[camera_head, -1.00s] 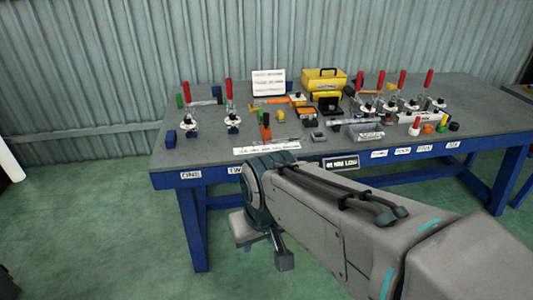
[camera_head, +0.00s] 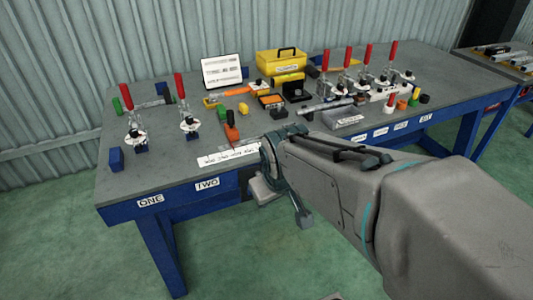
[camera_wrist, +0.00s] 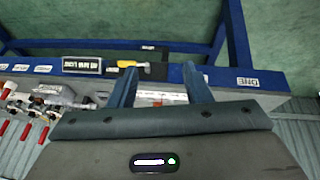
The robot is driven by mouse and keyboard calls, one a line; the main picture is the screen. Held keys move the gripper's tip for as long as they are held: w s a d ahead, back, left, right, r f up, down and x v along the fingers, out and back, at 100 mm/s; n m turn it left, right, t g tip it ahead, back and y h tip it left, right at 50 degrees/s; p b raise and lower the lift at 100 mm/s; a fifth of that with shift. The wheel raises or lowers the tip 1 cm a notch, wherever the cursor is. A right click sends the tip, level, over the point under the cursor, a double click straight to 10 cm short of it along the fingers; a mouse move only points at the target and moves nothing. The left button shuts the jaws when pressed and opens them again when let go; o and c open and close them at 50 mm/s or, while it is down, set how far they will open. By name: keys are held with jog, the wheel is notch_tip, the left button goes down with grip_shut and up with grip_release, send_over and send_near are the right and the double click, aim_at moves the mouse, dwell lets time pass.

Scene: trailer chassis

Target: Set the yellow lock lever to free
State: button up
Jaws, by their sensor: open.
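A yellow lever-like part (camera_wrist: 130,64) with a grey end shows in the wrist view, on the table's blue front rail. It lies roughly along the rail beside the dark "40 MM LOW" plate (camera_wrist: 82,65). I take it for the yellow lock lever; its free or locked marking is too small to read. My gripper (camera_wrist: 160,74) is open and empty. Its fingers point toward the rail, and in the picture the lever is by the tip of the left finger, with no clear contact. In the head view my arm hides this part of the rail.
The grey-topped blue table (camera_head: 75,185) carries red-handled clamps (camera_head: 183,108), a yellow toolbox (camera_head: 281,62), a white sign (camera_head: 222,72) and several small blocks. Labels ONE (camera_head: 150,200) and TWO (camera_head: 207,184) are on the front rail. Green floor (camera_head: 60,245) in front is clear.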

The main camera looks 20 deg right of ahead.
jog(key=w+d+f+n+t+y+b, duration=0.1)
jog(key=w+d+f+n+t+b, duration=0.5)
jog(key=w+d+f+n+b, duration=0.45)
jog(key=w+d+f+n+t+y+b, duration=0.1)
jog(key=w+d+f+n+t+b, duration=0.5)
jog(key=f+b, duration=0.75)
jog(key=shift+n, duration=0.25)
jog(key=w+f, duration=0.1)
jog(key=w, duration=0.3)
jog(key=w+a+f+b, duration=0.1)
jog(key=w, duration=0.8)
jog(key=shift+w+a+f+b, duration=0.1)
jog(key=shift+a+f+b, duration=0.25)
jog(key=shift+a+f, duration=0.05)
grip_shut()
